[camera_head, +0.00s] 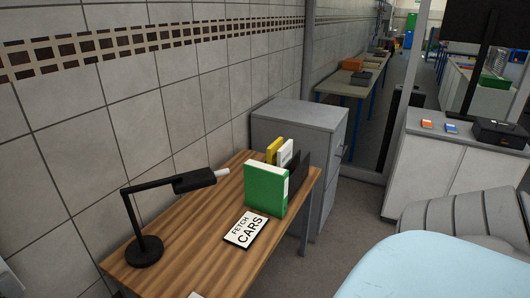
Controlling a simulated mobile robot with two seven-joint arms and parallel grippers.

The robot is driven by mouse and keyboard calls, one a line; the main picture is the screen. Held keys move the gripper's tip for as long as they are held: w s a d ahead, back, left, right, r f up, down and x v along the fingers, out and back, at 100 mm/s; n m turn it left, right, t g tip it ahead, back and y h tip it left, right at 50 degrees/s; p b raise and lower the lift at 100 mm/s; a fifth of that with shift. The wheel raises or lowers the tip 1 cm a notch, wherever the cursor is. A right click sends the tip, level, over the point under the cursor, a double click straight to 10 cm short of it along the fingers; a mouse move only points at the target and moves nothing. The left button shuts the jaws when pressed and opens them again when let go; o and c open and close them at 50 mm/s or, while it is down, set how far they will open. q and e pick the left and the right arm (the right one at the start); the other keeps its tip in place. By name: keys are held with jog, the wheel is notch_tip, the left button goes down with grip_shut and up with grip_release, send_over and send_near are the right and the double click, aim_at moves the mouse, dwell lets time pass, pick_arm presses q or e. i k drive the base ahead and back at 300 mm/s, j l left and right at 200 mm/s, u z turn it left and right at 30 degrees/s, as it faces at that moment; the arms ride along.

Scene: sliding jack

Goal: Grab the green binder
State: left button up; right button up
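The green binder (265,189) stands upright at the far right end of a wooden desk (190,240), its broad green side facing me. A yellow binder (273,151), a white one (286,154) and a dark upright piece (298,172) stand close behind and beside it. I cannot tell whether they touch it. Neither of my grippers is in view.
A black desk lamp (147,250) stands on the desk's left, its head reaching toward the binder. A "FETCH CARS" sign (246,229) lies in front of the binder. A grey cabinet (298,122) stands behind the desk.

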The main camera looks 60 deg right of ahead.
aim_at(266, 187)
jog(key=l, duration=1.3)
jog(key=k+l+u, duration=0.1)
jog(key=l, duration=1.2)
